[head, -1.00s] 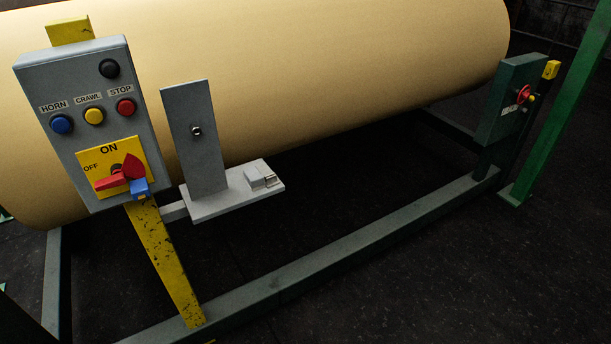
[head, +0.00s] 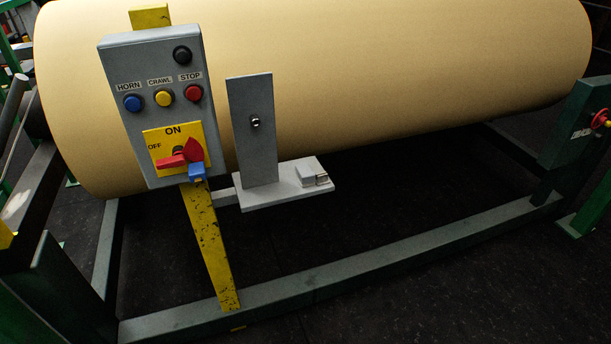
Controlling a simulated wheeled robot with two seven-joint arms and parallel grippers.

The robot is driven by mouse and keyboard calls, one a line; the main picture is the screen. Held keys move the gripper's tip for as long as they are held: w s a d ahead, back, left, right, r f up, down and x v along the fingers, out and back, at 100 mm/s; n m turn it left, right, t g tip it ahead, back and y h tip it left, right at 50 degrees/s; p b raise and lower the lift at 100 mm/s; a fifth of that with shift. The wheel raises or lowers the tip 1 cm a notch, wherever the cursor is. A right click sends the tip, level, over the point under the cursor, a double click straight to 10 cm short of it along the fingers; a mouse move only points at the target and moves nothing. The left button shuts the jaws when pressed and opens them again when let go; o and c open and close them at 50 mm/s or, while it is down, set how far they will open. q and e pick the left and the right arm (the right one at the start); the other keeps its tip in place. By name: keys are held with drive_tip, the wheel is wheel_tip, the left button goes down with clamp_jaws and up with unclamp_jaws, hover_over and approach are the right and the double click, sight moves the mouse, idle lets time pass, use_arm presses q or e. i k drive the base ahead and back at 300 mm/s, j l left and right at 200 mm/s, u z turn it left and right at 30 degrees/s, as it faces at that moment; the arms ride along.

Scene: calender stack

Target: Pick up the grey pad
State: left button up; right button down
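A small light-grey block, which looks like the grey pad (head: 308,171), lies on the right part of a pale grey shelf (head: 262,199). A small metallic piece (head: 321,180) sits at its front right corner; I cannot tell whether it is part of the pad. An upright grey plate (head: 252,125) with a small metal fitting rises from the shelf's left part. Neither of my grippers is in view.
A grey control box (head: 160,105) with coloured buttons and a red rotary switch stands left of the shelf on a yellow post (head: 212,245). A large tan roll (head: 400,70) lies behind. A low green-grey frame rail (head: 350,268) crosses in front. Dark floor (head: 480,290) is clear at front right.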

sight(306, 176)
drive_tip(key=i+l+u, duration=0.25)
drive_tip(key=l, duration=0.6)
drive_tip(key=i+l+u, duration=0.1)
drive_tip(key=l+u, duration=0.15)
drive_tip(key=l, duration=0.55)
drive_tip(key=l+u, duration=0.2)
drive_tip(key=l, duration=0.65)
